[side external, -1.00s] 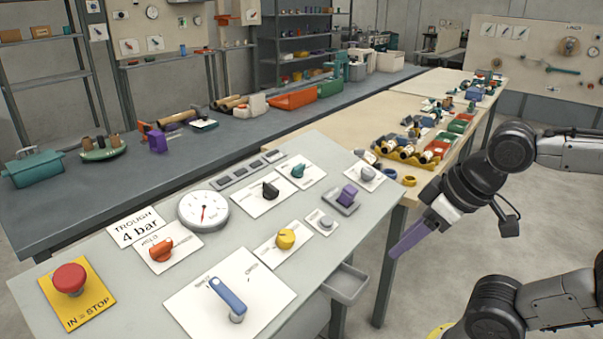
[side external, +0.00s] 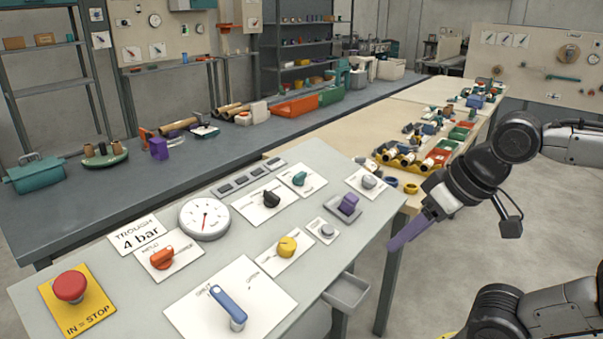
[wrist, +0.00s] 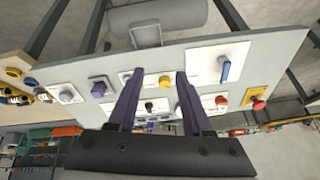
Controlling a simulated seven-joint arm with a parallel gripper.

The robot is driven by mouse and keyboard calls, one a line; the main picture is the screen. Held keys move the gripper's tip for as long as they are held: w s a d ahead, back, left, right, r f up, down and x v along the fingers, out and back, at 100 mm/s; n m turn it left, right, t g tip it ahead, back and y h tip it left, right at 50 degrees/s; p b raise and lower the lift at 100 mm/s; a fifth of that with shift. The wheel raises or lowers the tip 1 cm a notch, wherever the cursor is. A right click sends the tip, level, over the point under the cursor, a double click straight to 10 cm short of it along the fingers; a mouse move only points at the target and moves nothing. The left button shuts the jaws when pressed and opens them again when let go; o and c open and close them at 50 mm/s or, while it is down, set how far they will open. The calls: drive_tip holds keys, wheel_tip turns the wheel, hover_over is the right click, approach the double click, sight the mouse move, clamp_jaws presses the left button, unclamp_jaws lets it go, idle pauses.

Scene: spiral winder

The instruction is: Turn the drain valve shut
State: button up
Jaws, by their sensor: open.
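A blue lever (side external: 228,306) stands on a white plate (side external: 262,306) near the front of the grey panel; I take it as the drain valve. Its handle points up and to the left in the side view, towards the left one of two small labels that I cannot read surely. In the wrist view the blue lever (wrist: 226,70) is at the upper right, beyond the right finger. My gripper (side external: 394,246) hangs off the panel's right edge, well apart from the lever. In the wrist view my gripper (wrist: 154,82) has its two purple fingers spread, with nothing held.
Nearby controls are a yellow knob (side external: 287,246), a purple switch (side external: 348,205), a black knob (side external: 270,198), an orange knob (side external: 161,258) and a red stop button (side external: 70,286). A grey tray (side external: 347,291) juts below the panel's right edge. The space above the panel is clear.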

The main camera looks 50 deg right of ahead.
drive_tip(key=w+d+r+m, duration=0.1)
drive_tip(key=w+r+m, duration=0.5)
drive_tip(key=w+r, duration=0.45)
drive_tip(key=w+d+r+m, duration=0.4)
drive_tip(key=w, duration=0.5)
drive_tip(key=m+g, duration=0.2)
drive_tip(key=m, duration=0.3)
hover_over(301, 173)
drive_tip(key=s, duration=0.5)
wheel_tip(301, 173, down, 11)
drive_tip(key=x, duration=1.3)
drive_tip(key=shift+w+f, duration=0.2)
drive_tip(key=shift+f, duration=0.1)
drive_tip(key=shift+c, duration=0.2)
clamp_jaws()
